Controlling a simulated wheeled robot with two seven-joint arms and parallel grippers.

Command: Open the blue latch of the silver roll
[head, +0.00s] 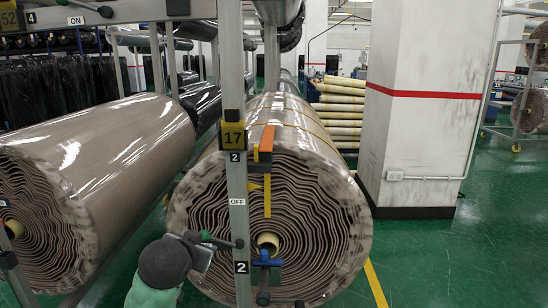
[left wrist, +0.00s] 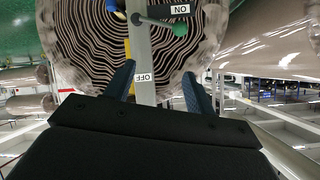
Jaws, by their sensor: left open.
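The central wrapped roll (head: 285,210) faces me with its wavy layered end, and a grey upright post (head: 236,150) stands in front of it. A blue T-shaped latch (head: 264,262) sits low on the roll's end, just right of the post, below the pale core. My left gripper (head: 203,252) is left of the post and apart from the latch. In the left wrist view its two dark blue fingers (left wrist: 160,80) are spread and empty, with the post and its OFF label between them in the picture. My right gripper is not in view.
A lever with a green end (head: 207,237) crosses the post close to my left gripper. An orange block (head: 266,140) with a yellow bar hangs higher up. Another brown roll (head: 95,165) lies left. A white pillar (head: 425,110) stands right; green floor is clear at lower right.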

